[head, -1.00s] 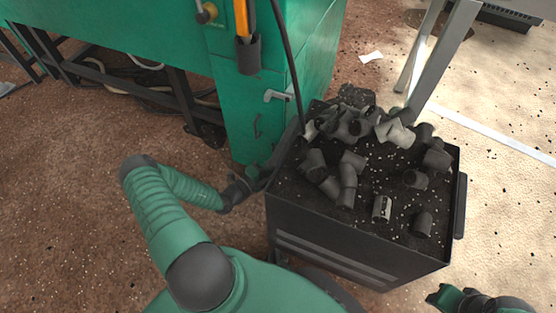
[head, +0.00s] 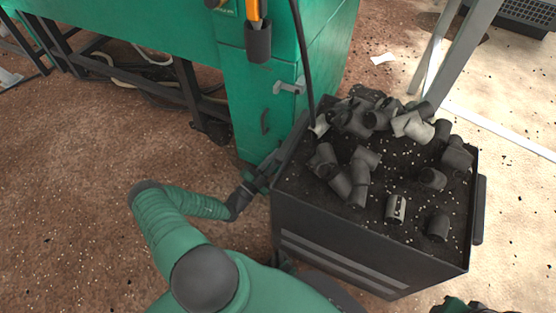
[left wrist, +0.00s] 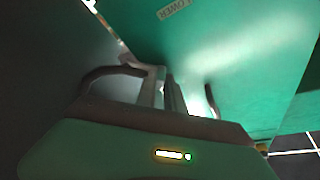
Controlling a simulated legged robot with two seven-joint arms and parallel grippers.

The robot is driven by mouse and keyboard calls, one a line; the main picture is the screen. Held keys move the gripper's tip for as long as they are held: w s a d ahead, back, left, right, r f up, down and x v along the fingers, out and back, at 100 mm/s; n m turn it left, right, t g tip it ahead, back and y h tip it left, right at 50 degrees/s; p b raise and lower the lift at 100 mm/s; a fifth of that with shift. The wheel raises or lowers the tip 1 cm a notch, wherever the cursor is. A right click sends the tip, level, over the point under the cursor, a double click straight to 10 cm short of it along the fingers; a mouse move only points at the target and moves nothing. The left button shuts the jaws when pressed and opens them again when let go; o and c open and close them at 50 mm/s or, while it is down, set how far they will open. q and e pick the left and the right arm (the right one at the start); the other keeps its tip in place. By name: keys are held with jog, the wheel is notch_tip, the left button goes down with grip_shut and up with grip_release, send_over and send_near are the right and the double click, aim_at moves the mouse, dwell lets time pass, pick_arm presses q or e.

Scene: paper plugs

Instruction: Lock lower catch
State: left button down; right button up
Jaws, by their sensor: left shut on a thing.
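The green cabinet (head: 262,110) has an upper grey catch handle (head: 290,87) on its front and a dark pull (head: 265,121) below it. My left gripper (head: 262,178) is low at the cabinet front, beside the cart's left edge. In the left wrist view, my left gripper (left wrist: 164,92) is shut on a narrow piece close to the green panel, apparently the lower catch, mostly hidden by the fingers. A label reading LOWER (left wrist: 173,8) is on the panel beyond. My right gripper (head: 470,306) is partly cut off at the bottom right.
A dark cart (head: 350,253) filled with black granules and several grey pipe fittings (head: 362,180) stands close to the right of my left gripper. A metal frame leg (head: 455,55) stands behind it. The brown floor (head: 70,215) at left is open.

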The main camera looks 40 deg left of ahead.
pick_arm(q)
jog(key=shift+s+a+f+n+y+b, duration=0.1)
jog(key=shift+f+n+y+b, duration=0.75)
jog(key=shift+n, duration=1.2)
jog(key=shift+w+a+f+n+y+b, duration=0.15)
jog(key=shift+f+n+y, duration=0.45)
jog(key=shift+n+y, duration=1)
jog(key=shift+s+f+n+y+b, duration=0.15)
jog(key=shift+f+n+y+b, duration=0.55)
jog(key=shift+n, duration=1.75)
jog(key=c, duration=1.4)
grip_release()
jog(key=shift+f, duration=0.1)
jog(key=shift+c, duration=0.2)
jog(key=p+v, duration=0.3)
jog(key=v, duration=0.4)
jog(key=shift+s+f, duration=0.15)
jog(key=shift+s, duration=0.05)
